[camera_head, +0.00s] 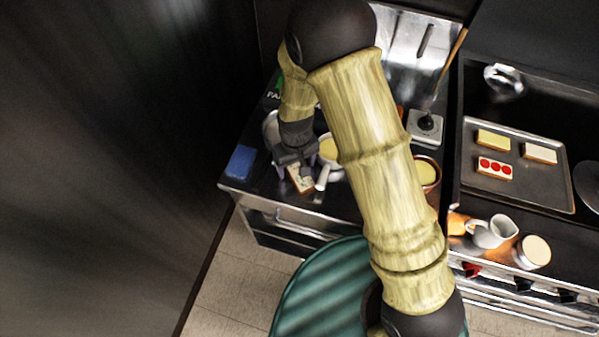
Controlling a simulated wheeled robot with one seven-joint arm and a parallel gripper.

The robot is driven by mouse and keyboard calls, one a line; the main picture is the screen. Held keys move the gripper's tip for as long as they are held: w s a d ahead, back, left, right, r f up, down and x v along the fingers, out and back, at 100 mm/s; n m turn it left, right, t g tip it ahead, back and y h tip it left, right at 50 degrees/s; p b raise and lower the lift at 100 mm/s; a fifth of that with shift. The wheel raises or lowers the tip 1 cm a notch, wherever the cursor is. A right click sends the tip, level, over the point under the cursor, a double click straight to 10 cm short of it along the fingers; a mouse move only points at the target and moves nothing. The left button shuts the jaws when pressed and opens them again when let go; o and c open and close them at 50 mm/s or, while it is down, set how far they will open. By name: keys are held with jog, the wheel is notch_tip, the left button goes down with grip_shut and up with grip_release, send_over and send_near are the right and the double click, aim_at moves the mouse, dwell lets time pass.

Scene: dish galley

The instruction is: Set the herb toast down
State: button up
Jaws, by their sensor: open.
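The herb toast (301,183), a small slice with a pale, green-flecked top and brown crust, is on the dark counter (262,190) near its front edge. My gripper (297,166) points down at the toast's back end with its jaws open. The gripper hides that end of the toast. I cannot tell whether a finger still touches it.
A blue block (240,162) lies to the left. A white pan (328,165) with yellow contents has its handle close to the toast's right side. A brown bowl (428,175) stands further right. A metal tray (480,196) at right holds three toasts. Counter left of the toast is free.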

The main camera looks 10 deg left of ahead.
aim_at(293, 168)
dwell(0.3)
jog(key=c, duration=1.2)
jog(key=shift+o, duration=0.2)
jog(key=shift+s+a+r+b, duration=0.25)
jog(key=shift+a+b, duration=0.1)
jog(key=shift+b, duration=0.15)
notch_tip(293, 168, up, 11)
jog(key=b, duration=0.2)
jog(key=s+a+b, duration=0.4)
jog(key=s+a, duration=0.7)
jog(key=a, duration=0.4)
jog(key=shift+a, duration=0.4)
